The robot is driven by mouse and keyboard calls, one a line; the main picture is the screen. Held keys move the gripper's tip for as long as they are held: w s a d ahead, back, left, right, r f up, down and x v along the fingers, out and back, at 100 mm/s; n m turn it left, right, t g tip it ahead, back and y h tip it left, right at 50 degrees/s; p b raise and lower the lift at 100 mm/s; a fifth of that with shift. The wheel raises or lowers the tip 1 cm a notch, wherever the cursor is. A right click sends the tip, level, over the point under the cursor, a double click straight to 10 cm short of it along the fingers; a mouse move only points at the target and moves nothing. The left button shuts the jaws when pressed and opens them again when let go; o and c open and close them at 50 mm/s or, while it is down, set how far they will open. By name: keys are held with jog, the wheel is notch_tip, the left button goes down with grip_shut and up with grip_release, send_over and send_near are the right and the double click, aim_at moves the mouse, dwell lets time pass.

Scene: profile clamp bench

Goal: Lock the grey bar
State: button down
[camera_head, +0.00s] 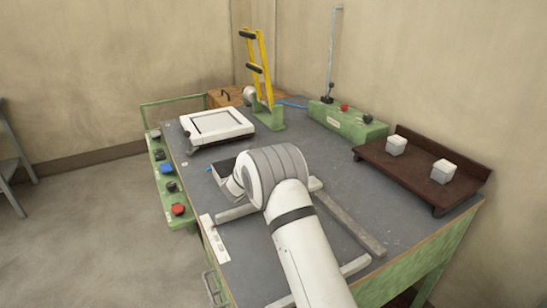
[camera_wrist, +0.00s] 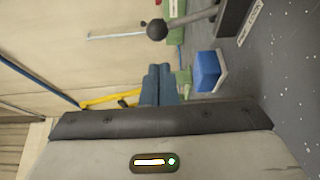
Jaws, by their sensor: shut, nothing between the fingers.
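A grey bar (camera_head: 350,223) lies diagonally on the bench top, right of my arm in the head view; my arm hides its far end. Pale rails (camera_head: 237,211) lie crosswise near it, partly hidden. My gripper (camera_wrist: 159,68) shows in the wrist view with its two blue-grey fingers shut together and empty. A grey lever with a dark ball knob (camera_wrist: 157,29) stands beyond the fingertips, beside a dark labelled block (camera_wrist: 234,18). The fingers look apart from the knob. In the head view my arm hides the fingers, and I cannot tell whether the bar is clamped.
A blue block (camera_wrist: 207,70) is near the fingers in the wrist view. A white square fixture (camera_head: 217,127), an upright yellow lever frame (camera_head: 257,68) and a green box (camera_head: 347,121) stand at the back. A brown tray (camera_head: 450,195) with two white cubes is right. Buttons line the left edge.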

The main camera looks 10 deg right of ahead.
jog(key=x, duration=0.7)
jog(key=shift+w+p, duration=0.2)
jog(key=shift+p, duration=0.1)
jog(key=shift+d+r, duration=0.1)
jog(key=shift+d, duration=0.05)
jog(key=shift+s+d+r+p, duration=0.15)
jog(key=shift+s+d+p, duration=0.05)
jog(key=shift+s+p, duration=0.45)
jog(key=shift+w, duration=0.1)
